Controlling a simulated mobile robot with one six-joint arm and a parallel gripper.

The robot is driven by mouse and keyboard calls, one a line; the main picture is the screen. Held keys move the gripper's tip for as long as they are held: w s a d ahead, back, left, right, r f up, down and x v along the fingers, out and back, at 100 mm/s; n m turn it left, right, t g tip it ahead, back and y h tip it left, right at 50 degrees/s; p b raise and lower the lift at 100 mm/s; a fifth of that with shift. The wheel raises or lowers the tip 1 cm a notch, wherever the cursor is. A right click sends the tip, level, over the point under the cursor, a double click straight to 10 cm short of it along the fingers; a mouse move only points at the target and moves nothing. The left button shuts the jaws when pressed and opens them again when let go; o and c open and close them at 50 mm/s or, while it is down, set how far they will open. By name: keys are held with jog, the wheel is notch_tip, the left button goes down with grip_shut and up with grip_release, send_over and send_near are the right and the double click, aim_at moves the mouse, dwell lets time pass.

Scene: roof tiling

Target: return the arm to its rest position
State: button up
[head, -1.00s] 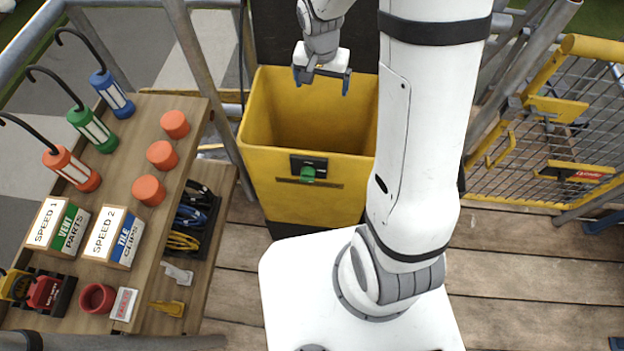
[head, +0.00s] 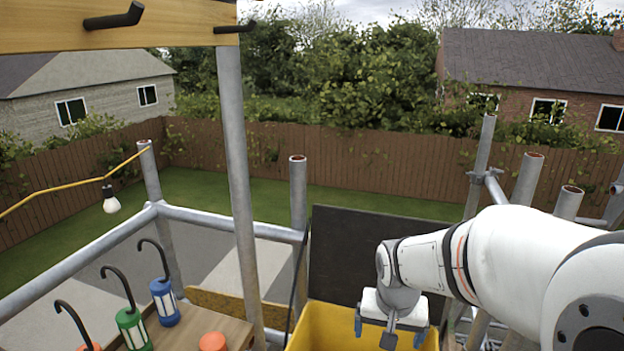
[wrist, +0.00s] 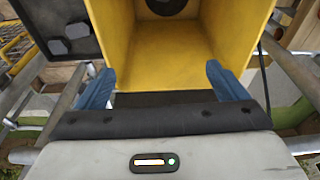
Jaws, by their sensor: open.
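My gripper (head: 389,334) hangs at the lower right of the head view, in front of the yellow bin. It also shows in the wrist view (wrist: 160,88), with its two blue fingers spread wide and nothing between them. My white arm reaches in from the right edge of the head view. The yellow bin (head: 318,335) is cut off by the bottom edge of the head view. In the wrist view its open inside (wrist: 165,45) lies beyond the fingers, with a dark round thing in it.
A wooden bench (head: 190,335) at lower left carries blue (head: 165,300) and green (head: 133,328) hooked lamps. Scaffold poles (head: 298,195) and a dark panel (head: 345,250) stand around the bin. A bulb (head: 111,203) hangs at left. A beam with black hooks (head: 115,18) crosses the upper left.

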jog(key=s+r+n, duration=0.2)
jog(key=s+r, duration=0.3)
jog(key=s, duration=0.6)
jog(key=shift+s+d+r+n+t, duration=0.2)
jog(key=shift+s+n+t, duration=0.05)
jog(key=shift+n+t, duration=0.15)
jog(key=shift+s, duration=0.35)
